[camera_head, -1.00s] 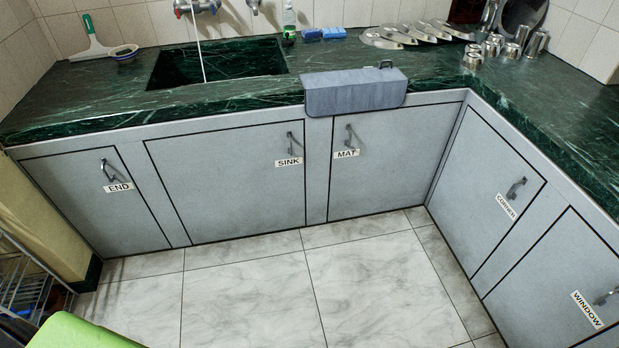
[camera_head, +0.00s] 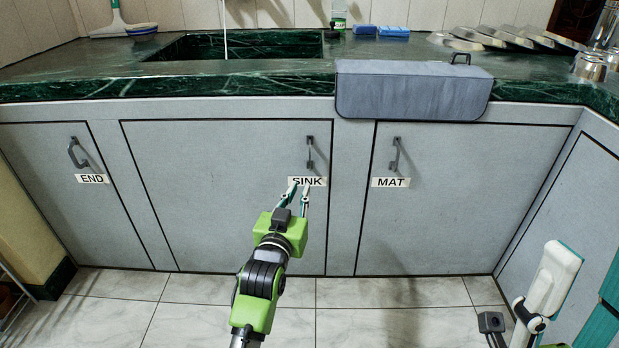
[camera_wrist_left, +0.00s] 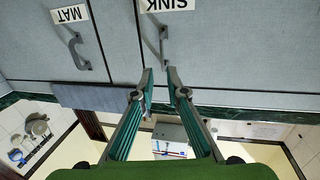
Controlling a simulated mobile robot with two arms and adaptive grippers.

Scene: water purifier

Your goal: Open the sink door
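The sink door (camera_head: 200,190) is a grey cabinet panel with a black outline, flush with the front and shut. Its dark vertical handle (camera_head: 310,154) is near its upper right corner, above the SINK label (camera_head: 306,182). My left gripper (camera_head: 298,187) is in front of the door, just below the handle, with its fingertips overlapping the label in the head view. In the left wrist view, its two teal-sided fingers (camera_wrist_left: 160,76) have a narrow gap with nothing between them, and the sink handle (camera_wrist_left: 163,46) lies beyond the tips. My right gripper's fingers do not show.
The END door (camera_head: 60,190) is to the left and the MAT door (camera_head: 450,205) to the right, both shut. A grey mat (camera_head: 412,92) hangs over the counter edge above. Tiled floor (camera_head: 190,310) in front is clear. My right arm is at lower right.

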